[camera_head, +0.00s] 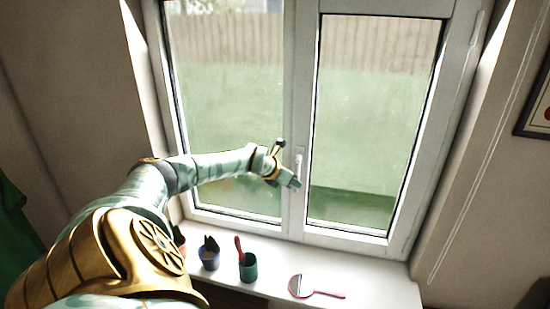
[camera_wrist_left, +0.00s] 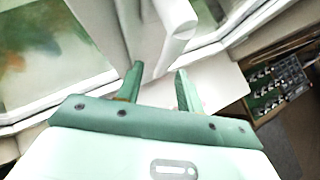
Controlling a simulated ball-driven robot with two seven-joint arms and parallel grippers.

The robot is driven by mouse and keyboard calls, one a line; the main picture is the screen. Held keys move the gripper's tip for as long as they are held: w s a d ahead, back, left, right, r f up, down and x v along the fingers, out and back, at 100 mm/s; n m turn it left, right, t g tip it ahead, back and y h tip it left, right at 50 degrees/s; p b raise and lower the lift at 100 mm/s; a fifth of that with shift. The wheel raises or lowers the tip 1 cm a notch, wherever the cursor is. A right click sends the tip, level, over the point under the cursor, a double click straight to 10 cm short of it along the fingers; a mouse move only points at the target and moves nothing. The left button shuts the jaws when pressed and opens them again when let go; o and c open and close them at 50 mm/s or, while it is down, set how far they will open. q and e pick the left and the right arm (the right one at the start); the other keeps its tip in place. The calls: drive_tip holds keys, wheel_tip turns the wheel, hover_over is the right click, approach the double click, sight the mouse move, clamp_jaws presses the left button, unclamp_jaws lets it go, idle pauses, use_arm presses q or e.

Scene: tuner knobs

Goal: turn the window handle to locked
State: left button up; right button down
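The white window handle (camera_head: 299,158) is on the middle frame of the window, where the two panes meet. Its visible part looks roughly upright, and my left gripper hides its lower part in the head view. My left gripper (camera_head: 293,182) is at the handle's lower end. In the left wrist view, the left gripper (camera_wrist_left: 160,78) has its two green fingers spread apart. The white handle (camera_wrist_left: 176,38) is large just ahead of the fingertips, roughly in line with the gap. I cannot tell whether a finger touches it. My right gripper is not in view.
On the white sill (camera_head: 385,294) stand a blue pot (camera_head: 209,258) and a green cup (camera_head: 248,270) with a red-handled item. A pink-rimmed hand mirror (camera_head: 312,288) lies to their right. A case of small parts (camera_wrist_left: 278,85) shows at right in the wrist view.

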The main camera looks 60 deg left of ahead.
use_arm(q)
drive_tip(key=b+v, duration=0.1)
drive_tip(key=v, duration=1.1)
drive_tip(key=shift+s+r+b, duration=0.15)
drive_tip(key=shift+r+b, duration=0.05)
drive_tip(key=shift+b, duration=0.1)
